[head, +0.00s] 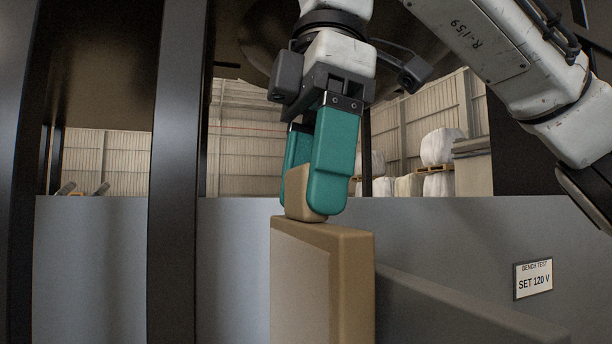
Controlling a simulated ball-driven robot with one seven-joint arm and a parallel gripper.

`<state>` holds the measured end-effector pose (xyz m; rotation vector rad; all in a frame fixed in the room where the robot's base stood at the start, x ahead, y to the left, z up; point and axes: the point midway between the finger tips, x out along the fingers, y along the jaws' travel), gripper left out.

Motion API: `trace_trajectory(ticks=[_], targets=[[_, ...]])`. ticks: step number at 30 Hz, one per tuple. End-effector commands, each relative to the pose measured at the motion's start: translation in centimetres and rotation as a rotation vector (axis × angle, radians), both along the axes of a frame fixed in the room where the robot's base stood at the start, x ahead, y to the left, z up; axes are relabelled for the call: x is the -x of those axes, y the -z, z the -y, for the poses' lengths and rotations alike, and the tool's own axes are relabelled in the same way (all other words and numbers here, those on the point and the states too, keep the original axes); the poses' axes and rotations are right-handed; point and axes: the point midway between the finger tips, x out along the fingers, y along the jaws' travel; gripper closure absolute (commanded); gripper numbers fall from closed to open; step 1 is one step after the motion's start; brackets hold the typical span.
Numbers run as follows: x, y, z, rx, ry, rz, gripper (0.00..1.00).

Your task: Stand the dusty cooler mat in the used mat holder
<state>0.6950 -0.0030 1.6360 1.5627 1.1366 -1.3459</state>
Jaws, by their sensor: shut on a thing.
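My gripper (318,205) points down near the middle of the head view, its two teal fingers shut on a tan block (299,204). Directly below stands a tan, upright slab (352,275) with a lighter face, which looks like the dusty cooler mat. The block meets the slab's top edge in the picture; I cannot tell whether it is part of the slab or a separate piece. The slab's lower end is cut off by the frame, so what it stands in or on is hidden. I cannot make out the used mat holder.
A grey panel (100,260) runs behind the slab. A sign (533,280) on it reads "BENCH TEST SET 120 V". A dark grey low form (440,310) slopes down to the right of the slab. A dark post (178,150) stands at left. White bales (440,150) lie far behind.

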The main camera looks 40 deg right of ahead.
Motion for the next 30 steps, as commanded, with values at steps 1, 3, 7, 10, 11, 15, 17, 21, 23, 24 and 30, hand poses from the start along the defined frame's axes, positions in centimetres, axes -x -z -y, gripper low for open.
trace_trajectory(ticks=[1, 3, 7, 10, 11, 15, 17, 21, 23, 24, 30], targets=[[0.0, 0.0, 0.0, 0.0, 0.0, 0.0, 0.68], [0.0, 0.0, 0.0, 0.0, 0.0, 0.0, 0.68], [0.0, 0.0, 0.0, 0.0, 0.0, 0.0, 0.68], [0.0, 0.0, 0.0, 0.0, -0.001, 0.001, 0.68], [0.0, 0.0, 0.1, -0.001, -0.001, 0.001, 0.68], [0.1, 0.3, 0.3, -0.001, -0.005, 0.004, 0.68], [0.1, 0.6, 0.3, -0.001, -0.007, 0.003, 0.68], [0.1, 1.6, 0.3, -0.001, -0.005, 0.004, 0.68], [0.1, 2.1, 0.3, -0.001, -0.005, 0.004, 0.68], [0.1, 2.4, 0.3, -0.001, -0.006, 0.003, 0.68], [0.1, 4.1, 0.3, -0.001, -0.007, 0.003, 0.68]])
